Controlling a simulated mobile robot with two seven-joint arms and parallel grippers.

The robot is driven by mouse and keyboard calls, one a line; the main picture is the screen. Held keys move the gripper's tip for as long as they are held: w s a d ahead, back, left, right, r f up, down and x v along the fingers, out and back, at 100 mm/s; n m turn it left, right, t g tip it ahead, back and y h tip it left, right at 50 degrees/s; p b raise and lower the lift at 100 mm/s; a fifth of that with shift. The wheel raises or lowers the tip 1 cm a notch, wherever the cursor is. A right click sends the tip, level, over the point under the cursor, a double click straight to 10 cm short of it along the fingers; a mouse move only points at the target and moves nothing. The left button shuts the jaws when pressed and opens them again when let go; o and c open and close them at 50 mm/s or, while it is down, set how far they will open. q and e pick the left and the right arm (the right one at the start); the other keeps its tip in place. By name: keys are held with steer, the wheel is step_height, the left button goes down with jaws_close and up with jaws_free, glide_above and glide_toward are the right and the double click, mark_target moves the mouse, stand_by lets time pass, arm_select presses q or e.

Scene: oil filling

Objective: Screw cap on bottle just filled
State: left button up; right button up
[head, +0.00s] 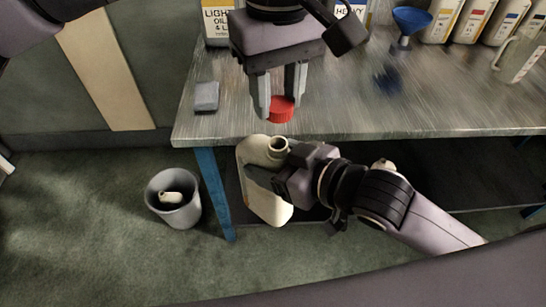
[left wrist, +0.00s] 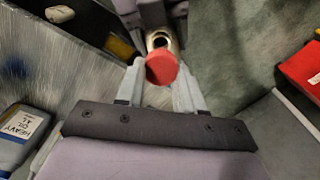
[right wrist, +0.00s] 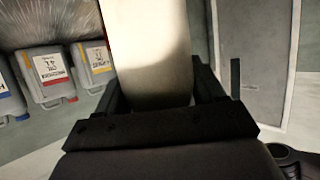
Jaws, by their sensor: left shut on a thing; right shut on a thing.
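A red cap (head: 281,109) is held between the fingertips of my left gripper (head: 280,104), which points down near the table's front edge. The cap also shows in the left wrist view (left wrist: 161,67). My right gripper (head: 268,182) is shut on a cream bottle (head: 262,196), held in front of the table edge and slightly tilted. The bottle's open neck (head: 278,146) shows below the cap and apart from it. In the right wrist view the bottle's pale wall (right wrist: 150,45) fills the space between the fingers.
A grey bin (head: 173,200) with a pale object in it stands on the floor at left. On the metal table (head: 330,112) are a small grey block (head: 206,96), a blue funnel (head: 410,22) and several labelled containers (head: 474,20) at the back. The table's front middle is mostly clear.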

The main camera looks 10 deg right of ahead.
arm_select(q)
steer(key=shift+f, duration=2)
steer(key=shift+f, duration=0.1)
steer(key=shift+f, duration=0.8)
steer(key=shift+f, duration=0.55)
steer(key=shift+m, duration=1.6)
